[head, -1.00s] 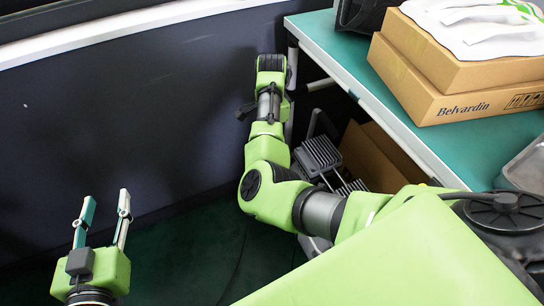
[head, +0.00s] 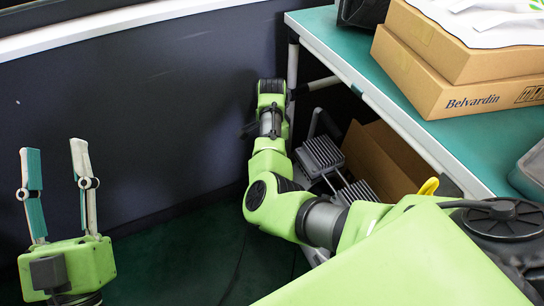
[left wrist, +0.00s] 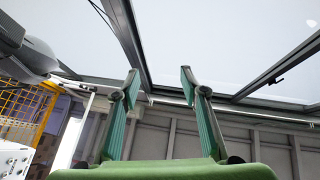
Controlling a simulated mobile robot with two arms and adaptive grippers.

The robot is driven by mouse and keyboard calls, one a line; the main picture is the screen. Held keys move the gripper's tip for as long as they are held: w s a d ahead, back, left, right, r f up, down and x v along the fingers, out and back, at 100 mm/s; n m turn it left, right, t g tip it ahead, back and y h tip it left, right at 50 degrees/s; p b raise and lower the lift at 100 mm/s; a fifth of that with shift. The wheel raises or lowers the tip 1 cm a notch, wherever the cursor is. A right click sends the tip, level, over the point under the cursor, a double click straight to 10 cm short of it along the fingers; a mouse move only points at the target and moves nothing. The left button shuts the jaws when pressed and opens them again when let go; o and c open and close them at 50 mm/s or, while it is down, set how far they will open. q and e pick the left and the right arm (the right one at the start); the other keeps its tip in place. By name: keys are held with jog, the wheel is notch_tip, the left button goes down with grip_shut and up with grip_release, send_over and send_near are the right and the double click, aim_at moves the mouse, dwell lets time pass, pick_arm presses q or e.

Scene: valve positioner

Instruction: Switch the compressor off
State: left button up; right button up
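My left gripper (head: 55,158) stands at the lower left of the head view, fingers pointing up and spread apart, with nothing between them. In the left wrist view its two fingers (left wrist: 158,90) are also apart and empty, with windows and a panelled wall behind. A grey finned unit (head: 320,156) sits on the floor under the table; it may be part of the compressor, but I cannot tell. No switch can be made out. My other arm crosses the head view from the lower right to beside the table leg; its gripper cannot be seen.
The green-topped table (head: 480,145) fills the right, bearing cardboard boxes (head: 445,95) and a dark case. An open carton (head: 385,160) and a small yellow part (head: 428,187) are beneath or beside its edge. A dark wall (head: 150,110) stands behind; green floor is clear between the arms.

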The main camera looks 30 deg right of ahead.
grip_shut()
